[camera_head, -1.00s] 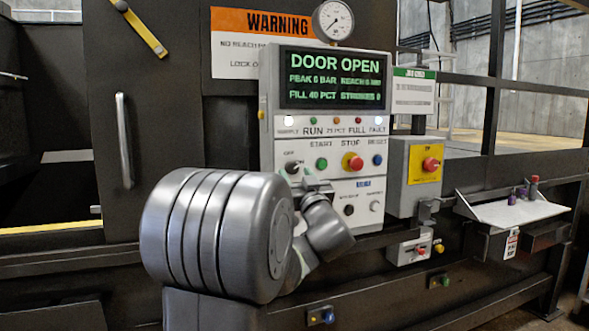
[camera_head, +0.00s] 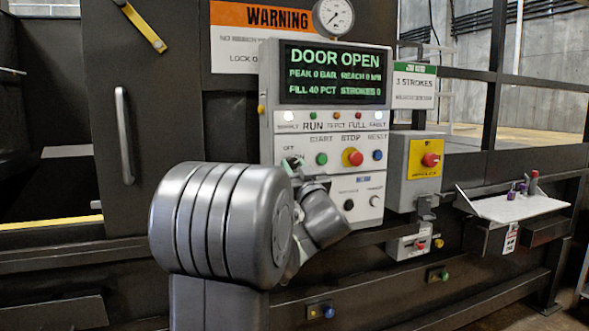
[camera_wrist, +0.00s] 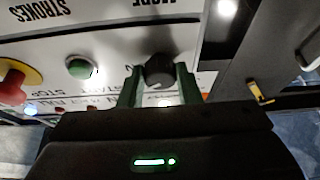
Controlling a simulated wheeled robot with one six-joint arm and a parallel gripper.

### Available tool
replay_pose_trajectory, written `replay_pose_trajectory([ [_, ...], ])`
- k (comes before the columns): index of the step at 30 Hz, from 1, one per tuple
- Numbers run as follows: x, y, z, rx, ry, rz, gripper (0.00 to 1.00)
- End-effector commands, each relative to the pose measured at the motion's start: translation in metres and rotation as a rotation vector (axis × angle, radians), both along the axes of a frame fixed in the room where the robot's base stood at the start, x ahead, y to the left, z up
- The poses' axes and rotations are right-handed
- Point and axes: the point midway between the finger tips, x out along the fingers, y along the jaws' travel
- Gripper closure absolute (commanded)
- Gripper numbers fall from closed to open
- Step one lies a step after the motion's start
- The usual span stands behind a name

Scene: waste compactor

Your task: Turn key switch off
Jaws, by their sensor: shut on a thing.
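The key switch is a dark round knob (camera_wrist: 160,70) in the wrist view, set on the white control panel (camera_wrist: 110,48). The panel appears upside down there. My gripper (camera_wrist: 158,86) has its two greenish fingers on either side of the knob, shut on it. In the head view, the key switch (camera_head: 293,163) is at the panel's left, beside the OFF label, and partly hidden by my gripper and wrist. The pointer direction of the knob is not clear.
The green start button (camera_head: 321,159), red stop button (camera_head: 352,157) and blue reset button (camera_head: 378,155) sit right of the switch. The display (camera_head: 335,75) reads DOOR OPEN. A grey box (camera_head: 425,165) with a red button stands right of the panel.

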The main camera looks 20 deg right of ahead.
Motion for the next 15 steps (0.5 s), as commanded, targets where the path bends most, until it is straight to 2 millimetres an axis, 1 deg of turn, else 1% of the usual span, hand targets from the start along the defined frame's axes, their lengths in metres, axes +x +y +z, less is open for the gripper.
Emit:
replay_pose_trajectory([
  [8,-0.0001,-0.0019,-0.0027,-0.130,-0.002,0.000,0.92],
  [15,-0.0001,-0.0043,-0.0022,-0.339,-0.001,-0.002,0.92],
])
